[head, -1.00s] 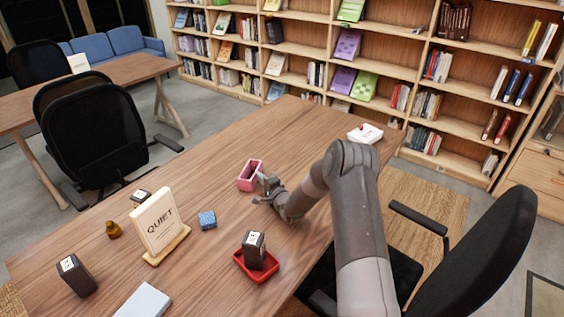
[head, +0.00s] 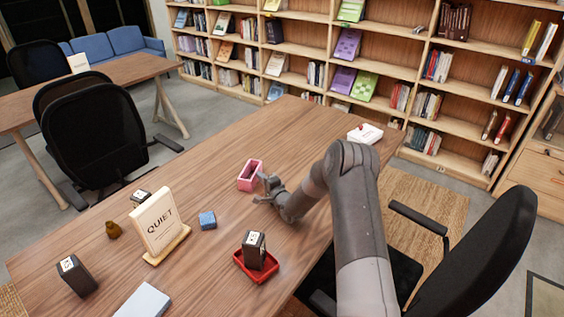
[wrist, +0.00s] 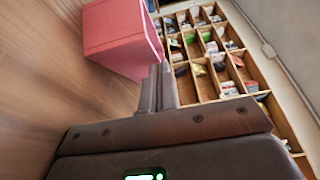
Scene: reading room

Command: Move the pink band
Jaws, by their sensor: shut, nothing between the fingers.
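The pink band (head: 250,176) is a hollow, open-ended rectangular piece on the wooden table, near its middle. In the wrist view the pink band (wrist: 112,38) is at the upper left, just beyond the fingertips, with a closed-looking side facing the camera. My gripper (head: 264,186) is just right of the band in the head view, low over the table. Its fingers (wrist: 160,82) are shut together with nothing between them. I cannot tell whether a fingertip touches the band.
A red tray (head: 240,262) holds a dark block (head: 254,247). A blue block (head: 208,220), a QUIET sign (head: 160,222), a brown figure (head: 113,229) and dark blocks stand to the left. A white box (head: 365,133) lies at the far right. The table beyond the band is clear.

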